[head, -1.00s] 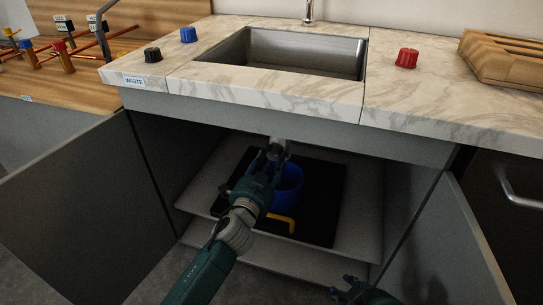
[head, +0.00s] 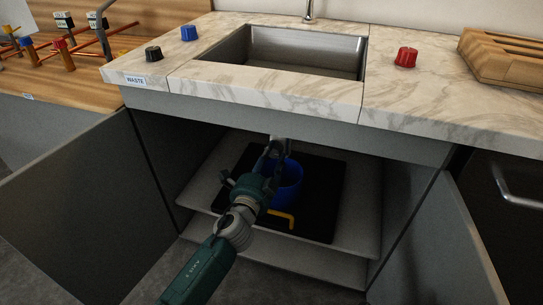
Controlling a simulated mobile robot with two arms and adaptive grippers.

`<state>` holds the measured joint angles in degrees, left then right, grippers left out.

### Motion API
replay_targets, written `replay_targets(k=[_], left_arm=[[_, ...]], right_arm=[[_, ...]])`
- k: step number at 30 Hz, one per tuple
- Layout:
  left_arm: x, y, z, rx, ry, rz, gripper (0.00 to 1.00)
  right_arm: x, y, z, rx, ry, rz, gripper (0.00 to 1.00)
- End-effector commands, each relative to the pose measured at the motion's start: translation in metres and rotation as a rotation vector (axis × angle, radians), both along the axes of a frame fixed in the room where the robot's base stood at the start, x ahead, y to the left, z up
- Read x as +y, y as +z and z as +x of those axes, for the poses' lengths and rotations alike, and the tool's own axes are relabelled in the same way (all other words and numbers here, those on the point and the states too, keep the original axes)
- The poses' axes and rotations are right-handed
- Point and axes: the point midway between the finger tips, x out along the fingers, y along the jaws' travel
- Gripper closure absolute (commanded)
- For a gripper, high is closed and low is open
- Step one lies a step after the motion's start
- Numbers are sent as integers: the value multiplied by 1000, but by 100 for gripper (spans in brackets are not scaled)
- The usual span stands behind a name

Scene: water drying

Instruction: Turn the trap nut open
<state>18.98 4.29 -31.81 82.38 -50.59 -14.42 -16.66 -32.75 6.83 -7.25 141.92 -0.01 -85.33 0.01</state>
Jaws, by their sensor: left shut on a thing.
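The grey drain pipe (head: 281,141) comes down under the sink inside the open cabinet. My left gripper (head: 274,153) is up against its lower part, with its fingers shut around the trap nut. The nut itself is mostly hidden behind the fingers, so I cannot see how far it is turned. A blue bucket (head: 291,183) stands below the pipe, partly hidden by my gripper. My right gripper is not in view.
The bucket stands on a black mat (head: 326,190) on the cabinet floor, with a yellow bent tool (head: 284,217) at the mat's front. Open doors (head: 70,210) flank the cabinet. Black, blue and red (head: 406,57) knobs sit on the counter around the sink (head: 300,50).

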Motion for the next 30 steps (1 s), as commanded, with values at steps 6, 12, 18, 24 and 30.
replay_targets(k=[6, 12, 18, 24, 30], left_arm=[[1, -3, 0, 3, 2, 4, 93], [2, -2, 0, 3, 2, 4, 57], [1, -1, 0, 2, 2, 3, 48], [2, -1, -3, 0, 1, 2, 48], [11, -2, -30, 2, 0, 3, 48]], right_arm=[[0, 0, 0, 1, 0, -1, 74], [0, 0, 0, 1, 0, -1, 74], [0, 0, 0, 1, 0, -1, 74], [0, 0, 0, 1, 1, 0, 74], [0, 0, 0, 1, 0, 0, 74]])
